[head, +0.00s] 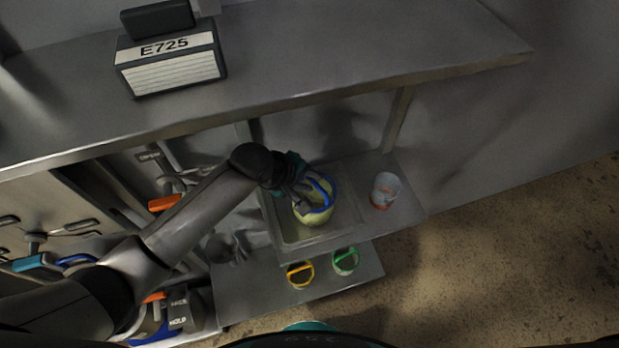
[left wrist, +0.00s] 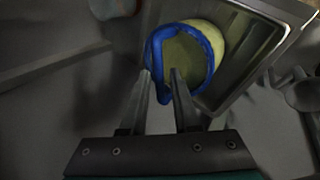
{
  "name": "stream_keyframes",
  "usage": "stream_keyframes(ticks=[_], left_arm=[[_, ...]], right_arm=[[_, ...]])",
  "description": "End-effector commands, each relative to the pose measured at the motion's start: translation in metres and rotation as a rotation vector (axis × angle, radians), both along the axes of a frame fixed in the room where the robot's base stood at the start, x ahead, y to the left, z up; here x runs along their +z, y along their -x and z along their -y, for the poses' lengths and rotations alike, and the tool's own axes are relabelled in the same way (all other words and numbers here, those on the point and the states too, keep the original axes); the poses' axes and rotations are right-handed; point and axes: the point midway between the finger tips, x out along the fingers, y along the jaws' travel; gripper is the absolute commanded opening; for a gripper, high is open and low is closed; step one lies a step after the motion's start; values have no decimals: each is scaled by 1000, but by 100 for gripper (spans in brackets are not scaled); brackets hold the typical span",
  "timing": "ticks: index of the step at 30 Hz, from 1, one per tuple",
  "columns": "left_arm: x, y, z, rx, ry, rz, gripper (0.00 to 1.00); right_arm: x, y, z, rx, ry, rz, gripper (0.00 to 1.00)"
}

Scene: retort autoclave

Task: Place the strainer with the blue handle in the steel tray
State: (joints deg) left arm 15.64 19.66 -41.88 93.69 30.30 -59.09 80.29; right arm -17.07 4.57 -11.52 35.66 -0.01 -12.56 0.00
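The strainer with the blue handle (head: 316,215) is a pale yellow round vessel with a blue rim and blue arched handle. In the head view it appears within the outline of the steel tray (head: 287,243); whether it rests on the bottom or hangs above is unclear. It also shows in the left wrist view (left wrist: 207,38), near the tray's wall. My left gripper (left wrist: 160,75) is at the blue handle, its fingers apart with part of the handle showing between the tips. I cannot tell whether they press on it. My right gripper is not in view.
A white and orange vessel (head: 385,190) stands right of the tray. Yellow-handled (head: 299,274) and green-handled (head: 345,261) vessels sit on a lower shelf. A steel worktop (head: 330,55) with an E725 box (head: 170,62) overhangs behind. Tools with orange and blue handles lie at left.

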Motion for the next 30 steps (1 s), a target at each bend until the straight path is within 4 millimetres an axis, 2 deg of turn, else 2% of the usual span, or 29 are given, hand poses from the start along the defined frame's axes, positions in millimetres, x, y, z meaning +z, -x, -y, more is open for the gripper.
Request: stream_keyframes(ticks=[1, 3, 14, 30], left_arm=[[0, 0, 0, 0, 0, 0, 37], [0, 0, 0, 0, 0, 0, 44], [6, 1, -2, -1, 0, 0, 44], [61, 25, -29, -1, 0, 0, 44]], right_arm=[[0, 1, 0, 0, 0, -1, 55], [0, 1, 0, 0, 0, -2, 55], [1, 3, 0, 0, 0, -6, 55], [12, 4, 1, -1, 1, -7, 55]])
